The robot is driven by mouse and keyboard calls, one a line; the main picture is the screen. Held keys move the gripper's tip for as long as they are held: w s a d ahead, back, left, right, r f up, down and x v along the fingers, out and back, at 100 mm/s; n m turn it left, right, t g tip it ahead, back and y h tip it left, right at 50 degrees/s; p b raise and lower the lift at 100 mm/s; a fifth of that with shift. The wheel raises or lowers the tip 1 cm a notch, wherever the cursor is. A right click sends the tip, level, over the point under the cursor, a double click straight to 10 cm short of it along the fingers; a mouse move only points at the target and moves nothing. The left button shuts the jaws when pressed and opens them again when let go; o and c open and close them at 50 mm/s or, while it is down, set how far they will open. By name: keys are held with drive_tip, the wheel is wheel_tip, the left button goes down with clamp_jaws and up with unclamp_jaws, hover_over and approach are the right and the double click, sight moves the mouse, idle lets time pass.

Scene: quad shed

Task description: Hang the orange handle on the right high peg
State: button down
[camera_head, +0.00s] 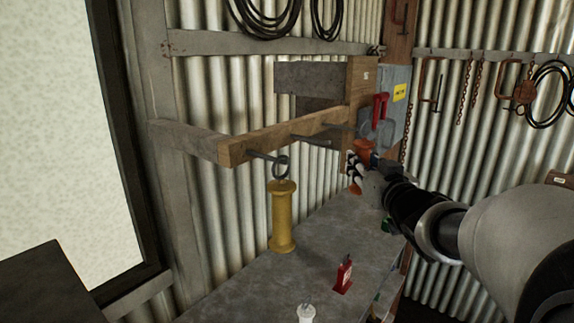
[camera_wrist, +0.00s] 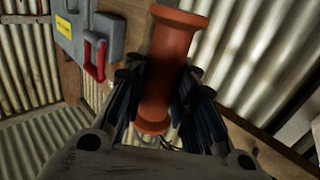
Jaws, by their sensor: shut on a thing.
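The orange handle (camera_wrist: 170,58) is a spool-shaped piece clasped between the fingers of my gripper (camera_wrist: 166,95) in the wrist view. In the head view its orange end (camera_head: 366,147) shows near the right end of the wooden rail, partly hidden by my gripper (camera_head: 360,170). The wooden rail (camera_head: 235,152) carries several dark pegs. The right-hand peg (camera_head: 338,126) is bare and sits to the left of the orange handle. The middle peg (camera_head: 312,140) is also bare. I cannot tell whether the handle touches a peg.
A yellow handle (camera_head: 283,218) hangs by a ring from the left peg (camera_head: 262,156). A grey bench (camera_head: 250,290) below holds a red padlock-like item (camera_head: 344,275) and a white object (camera_head: 306,313). A grey box with a red lever (camera_head: 380,107) is behind the gripper.

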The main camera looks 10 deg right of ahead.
drive_tip(key=shift+w+a+f+b, duration=0.3)
drive_tip(key=shift+w+a+b, duration=0.45)
drive_tip(key=shift+w, duration=0.2)
drive_tip(key=shift+w+a+f+b, duration=0.3)
drive_tip(key=shift+w+a+b, duration=0.45)
drive_tip(key=shift+w, duration=0.15)
drive_tip(key=c, duration=1.2)
unclamp_jaws()
drive_tip(key=shift+c, duration=0.2)
